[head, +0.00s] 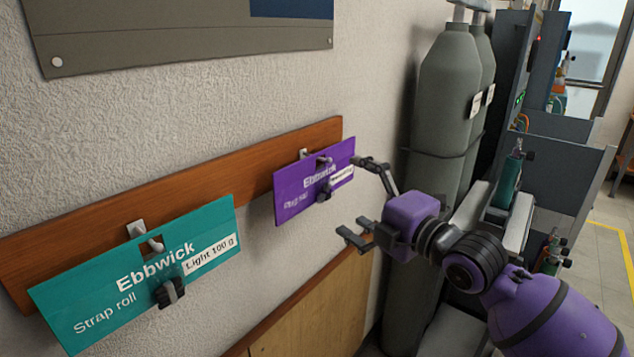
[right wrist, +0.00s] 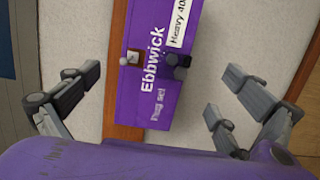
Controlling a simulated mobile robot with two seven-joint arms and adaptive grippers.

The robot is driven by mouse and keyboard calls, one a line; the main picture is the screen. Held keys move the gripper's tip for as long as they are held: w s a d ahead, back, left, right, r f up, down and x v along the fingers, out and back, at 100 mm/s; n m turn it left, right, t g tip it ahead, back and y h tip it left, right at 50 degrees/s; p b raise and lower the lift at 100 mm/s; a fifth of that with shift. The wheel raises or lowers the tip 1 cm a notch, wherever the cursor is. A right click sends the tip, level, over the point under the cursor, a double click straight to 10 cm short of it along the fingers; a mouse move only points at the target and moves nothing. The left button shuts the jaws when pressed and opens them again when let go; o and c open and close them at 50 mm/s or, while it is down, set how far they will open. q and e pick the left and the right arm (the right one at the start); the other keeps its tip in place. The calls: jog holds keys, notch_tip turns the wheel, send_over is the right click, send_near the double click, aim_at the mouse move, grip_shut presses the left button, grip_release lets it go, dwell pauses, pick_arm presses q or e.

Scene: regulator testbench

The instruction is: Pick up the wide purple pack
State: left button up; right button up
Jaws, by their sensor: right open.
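The wide purple pack (head: 300,196) hangs from a metal hook on a wooden rail on the wall. It reads "Ebbwick" and a small label partly reads "Heavy". In the right wrist view the purple pack (right wrist: 158,75) lies between the spread fingers, apart from both. My right gripper (head: 362,200) is open and empty, just right of the pack in the head view; it also shows in the right wrist view (right wrist: 157,95). My left gripper is in neither view.
A teal Ebbwick strap roll pack (head: 110,290) hangs on the same wooden rail (head: 225,180) to the left. Grey gas cylinders (head: 445,95) stand at the wall behind my right arm. A grey panel (head: 180,35) is mounted above.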

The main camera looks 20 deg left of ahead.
aim_at(323, 174)
jog(key=w+a, duration=0.1)
jog(key=a+r+p, duration=0.1)
jog(key=a, duration=0.1)
jog(key=w+a, duration=0.1)
jog(key=shift+w+a+r, duration=0.15)
jog(key=shift+w+a, duration=0.15)
jog(key=shift+w, duration=0.05)
jog(key=shift+x, duration=1)
jog(key=shift+w+a+f, duration=0.1)
jog(key=shift+f, duration=0.2)
jog(key=shift+c, duration=0.9)
jog(key=shift+r, duration=0.1)
jog(key=c, duration=1.4)
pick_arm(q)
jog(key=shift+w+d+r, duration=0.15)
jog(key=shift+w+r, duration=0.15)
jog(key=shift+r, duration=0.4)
